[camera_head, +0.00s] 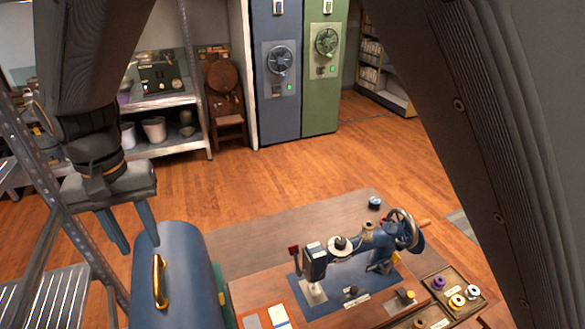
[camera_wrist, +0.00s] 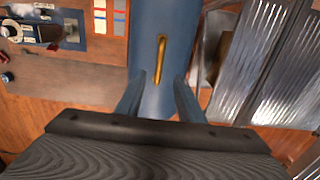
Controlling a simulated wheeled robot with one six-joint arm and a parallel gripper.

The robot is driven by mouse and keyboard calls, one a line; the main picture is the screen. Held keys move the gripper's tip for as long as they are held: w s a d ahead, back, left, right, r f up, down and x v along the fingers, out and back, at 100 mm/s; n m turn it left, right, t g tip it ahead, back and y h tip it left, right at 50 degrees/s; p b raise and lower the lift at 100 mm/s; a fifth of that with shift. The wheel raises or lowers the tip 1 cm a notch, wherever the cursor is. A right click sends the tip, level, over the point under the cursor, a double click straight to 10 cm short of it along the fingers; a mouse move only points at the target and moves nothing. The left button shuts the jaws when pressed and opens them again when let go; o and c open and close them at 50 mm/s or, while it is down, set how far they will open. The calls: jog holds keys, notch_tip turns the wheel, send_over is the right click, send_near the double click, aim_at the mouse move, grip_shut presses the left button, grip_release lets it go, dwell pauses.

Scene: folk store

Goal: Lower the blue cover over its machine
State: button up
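The blue cover (camera_head: 178,278) has a rounded top with a brass handle (camera_head: 159,281). It stands at the left end of the wooden table, left of the sewing machine, and also shows in the wrist view (camera_wrist: 152,22) with its handle (camera_wrist: 160,60). The blue sewing machine (camera_head: 360,245) stands uncovered on its base, with a handwheel at right. My gripper (camera_head: 135,240) is open and empty, just behind the cover in the head view. In the wrist view its two fingers (camera_wrist: 160,98) point at the cover, apart from the handle.
A tray of thread spools (camera_head: 455,298) lies at the table's right front. A metal step ladder (camera_head: 60,300) stands close to the cover's left. Shelves (camera_head: 165,100) and blue and green cabinets (camera_head: 322,75) stand behind. The wooden floor between is clear.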

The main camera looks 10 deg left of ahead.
aim_at(155, 271)
jog(key=shift+f, duration=0.1)
notch_tip(155, 271, down, 9)
jog(key=b, duration=0.8)
jog(key=shift+f, duration=0.2)
jog(key=shift+f+p, duration=0.1)
jog(key=shift+p, duration=0.2)
grip_shut()
